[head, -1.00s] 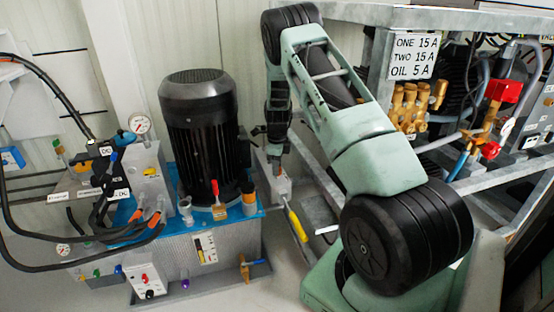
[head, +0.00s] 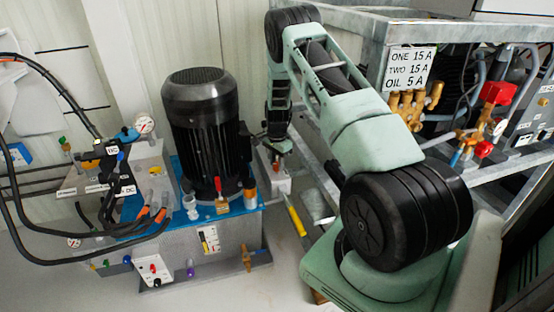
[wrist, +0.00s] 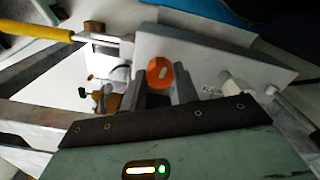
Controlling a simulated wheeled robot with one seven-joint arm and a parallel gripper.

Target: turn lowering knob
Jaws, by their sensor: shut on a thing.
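In the wrist view, a round orange-red knob (wrist: 160,72) with a small pale mark sits against a light grey box (wrist: 205,52). My gripper (wrist: 167,85) has its two grey fingers at the knob, one on each side, and is shut on it. The fingers hide the near part of the knob. In the head view, my gripper (head: 277,150) reaches down to the small grey box (head: 273,178) right of the black motor.
A black motor (head: 200,135) stands on the blue-topped tank close left of my gripper. A yellow-handled lever (head: 295,217) sticks out below the grey box; the handle also shows in the wrist view (wrist: 38,32). A metal frame (head: 365,45) with brass valves (head: 412,105) stands at right.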

